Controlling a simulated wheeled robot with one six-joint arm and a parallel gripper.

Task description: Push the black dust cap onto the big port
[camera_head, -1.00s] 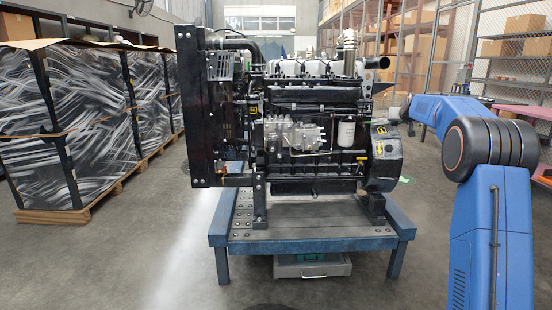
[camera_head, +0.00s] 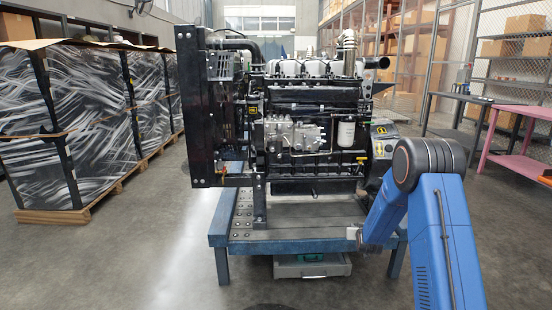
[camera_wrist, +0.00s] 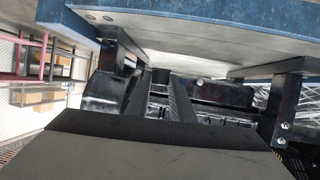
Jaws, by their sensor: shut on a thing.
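My gripper (camera_wrist: 156,80) shows in the wrist view as two dark fingers reaching up from a grey body. A small black piece between the fingertips appears to be the black dust cap (camera_wrist: 160,74); its shape is hard to make out. The engine (camera_head: 310,125) stands on a blue stand in the head view. A black pipe end (camera_head: 379,63) sticks out at its upper right; I cannot tell which opening is the big port.
The blue stand (camera_head: 300,243) shows upside down along the top of the wrist view (camera_wrist: 240,18). A case (camera_head: 312,265) lies under it. Wrapped pallets (camera_head: 65,125) stand at left. A pink table (camera_head: 520,160) and shelves are at right. The floor in front is clear.

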